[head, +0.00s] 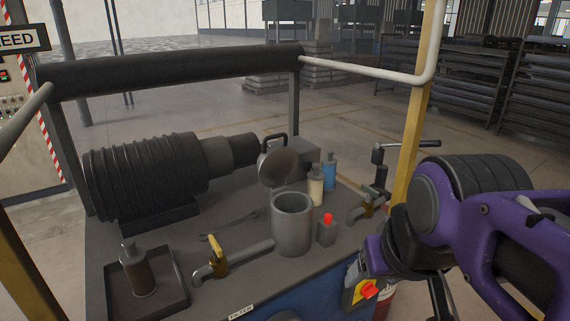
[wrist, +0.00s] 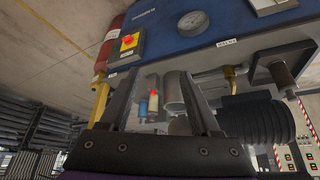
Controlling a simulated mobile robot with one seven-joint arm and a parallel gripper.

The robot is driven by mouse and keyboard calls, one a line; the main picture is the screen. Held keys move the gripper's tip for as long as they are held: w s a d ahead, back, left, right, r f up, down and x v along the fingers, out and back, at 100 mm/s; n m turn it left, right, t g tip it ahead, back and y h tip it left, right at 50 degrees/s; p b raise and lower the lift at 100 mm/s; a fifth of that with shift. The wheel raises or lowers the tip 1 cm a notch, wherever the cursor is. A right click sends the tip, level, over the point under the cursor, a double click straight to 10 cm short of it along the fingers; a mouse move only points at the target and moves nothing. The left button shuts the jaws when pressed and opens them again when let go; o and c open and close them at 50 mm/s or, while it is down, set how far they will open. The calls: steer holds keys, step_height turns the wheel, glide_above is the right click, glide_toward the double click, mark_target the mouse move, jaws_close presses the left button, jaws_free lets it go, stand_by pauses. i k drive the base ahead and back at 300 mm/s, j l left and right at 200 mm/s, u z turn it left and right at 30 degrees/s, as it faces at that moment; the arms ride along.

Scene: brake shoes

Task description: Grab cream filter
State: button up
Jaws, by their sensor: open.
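The cream filter (head: 316,190) is a small upright pale cylinder with a dark top, standing on the grey bench in the head view. It stands just left of a similar blue filter (head: 330,172) and behind a grey block with a red top (head: 327,236). In the wrist view, which looks upside down, the cream filter (wrist: 152,109) shows small between my fingers, beside the blue one. My gripper (wrist: 157,80) is open and empty, its two dark fingers apart. In the head view my purple arm is at the right; the gripper is well short of the filter.
A grey open canister (head: 292,228) with a raised lid (head: 278,168) stands left of the filters. A valve with a brass fitting (head: 368,206) is to the right. A ribbed motor (head: 145,178), a brown cylinder (head: 138,272) in a tray and a yellow post (head: 413,130) also stand here.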

mark_target(315, 177)
steer(key=k, duration=0.2)
steer(key=k+j+u, duration=0.1)
steer(key=k+u, duration=0.4)
steer(key=i+l+u, duration=0.1)
steer(key=u, duration=0.35)
steer(key=l+u, duration=0.25)
steer(key=u, duration=0.2)
steer(key=l, duration=0.8)
steer(key=i+l, duration=0.15)
steer(key=l, duration=1.5)
steer(key=i+u, duration=0.05)
steer(key=i, duration=0.05)
